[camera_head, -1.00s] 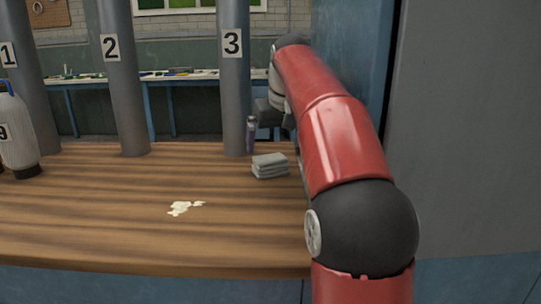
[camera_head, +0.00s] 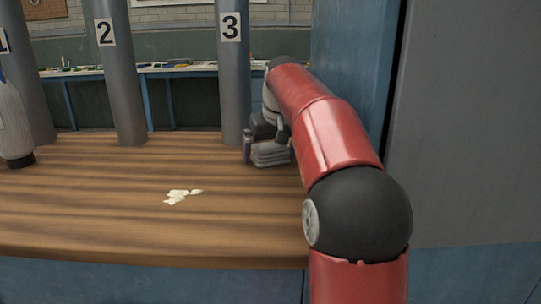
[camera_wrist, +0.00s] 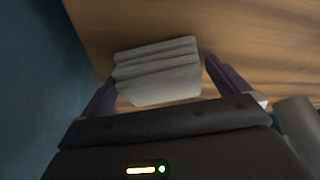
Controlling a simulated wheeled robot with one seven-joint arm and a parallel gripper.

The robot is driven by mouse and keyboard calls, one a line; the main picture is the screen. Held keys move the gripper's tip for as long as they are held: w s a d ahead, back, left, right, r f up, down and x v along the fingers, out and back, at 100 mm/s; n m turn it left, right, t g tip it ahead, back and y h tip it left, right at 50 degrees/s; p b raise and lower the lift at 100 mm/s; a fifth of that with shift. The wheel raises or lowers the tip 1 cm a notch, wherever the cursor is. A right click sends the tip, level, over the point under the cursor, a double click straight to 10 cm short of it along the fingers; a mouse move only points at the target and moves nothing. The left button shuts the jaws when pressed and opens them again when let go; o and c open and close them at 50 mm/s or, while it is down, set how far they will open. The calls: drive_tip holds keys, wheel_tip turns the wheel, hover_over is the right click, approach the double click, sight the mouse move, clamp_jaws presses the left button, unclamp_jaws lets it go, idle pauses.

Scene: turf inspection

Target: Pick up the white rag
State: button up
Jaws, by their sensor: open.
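The white rag (camera_head: 270,156) is a folded, pale grey-white stack on the wooden tabletop, near the post marked 3. In the wrist view the rag (camera_wrist: 158,72) lies between the two purple fingers of my gripper (camera_wrist: 160,78), with its layered folds facing up the picture. My gripper (camera_head: 264,147) is open in the head view and is lowered close to the rag, one finger at its left side. Part of the rag's upper right is hidden by the gripper and arm. I cannot tell whether the fingers touch it.
An off-white spill or patch (camera_head: 182,196) lies on the tabletop (camera_head: 90,220) left of the rag. Grey posts 2 (camera_head: 122,80) and 3 (camera_head: 232,75) stand at the back edge. A white container (camera_head: 12,125) stands far left. A blue wall (camera_head: 355,85) is close on the right.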

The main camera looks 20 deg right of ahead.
sight(270, 145)
drive_tip(key=c, duration=0.9)
wheel_tip(270, 145, up, 10)
drive_tip(key=p, duration=0.4)
drive_tip(key=o, duration=0.5)
drive_tip(key=shift+c, duration=0.2)
drive_tip(key=c, duration=0.4)
drive_tip(key=shift+s+a, duration=0.1)
